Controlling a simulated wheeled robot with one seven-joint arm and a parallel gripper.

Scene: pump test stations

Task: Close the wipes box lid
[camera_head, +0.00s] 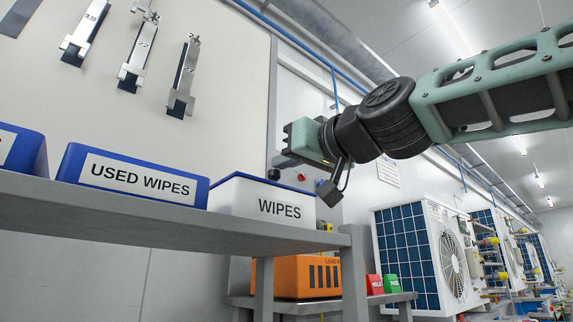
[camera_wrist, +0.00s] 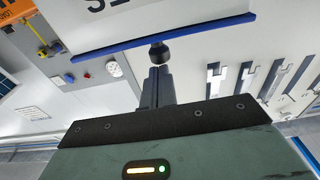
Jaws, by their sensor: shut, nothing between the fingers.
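The wipes box (camera_head: 262,208) stands on the right end of the grey shelf in the head view, white with black lettering. A thin blue lid (camera_head: 240,178) lies along its top edge; I cannot tell whether it is fully down. In the wrist view the box's white face (camera_wrist: 110,25) is upside down, with the blue lid edge (camera_wrist: 190,35) below it. My gripper (camera_head: 274,173) is shut and empty, above the box top. Its dark fingertips (camera_wrist: 159,53) appear right beside the lid edge; I cannot tell whether they touch it.
A blue used wipes box (camera_head: 133,179) stands left of the wipes box on the shelf (camera_head: 150,222). Metal tools (camera_head: 184,78) hang on the wall panel behind. An orange case (camera_head: 300,277) sits lower, beside red and green blocks (camera_head: 382,284). Room above the boxes is open.

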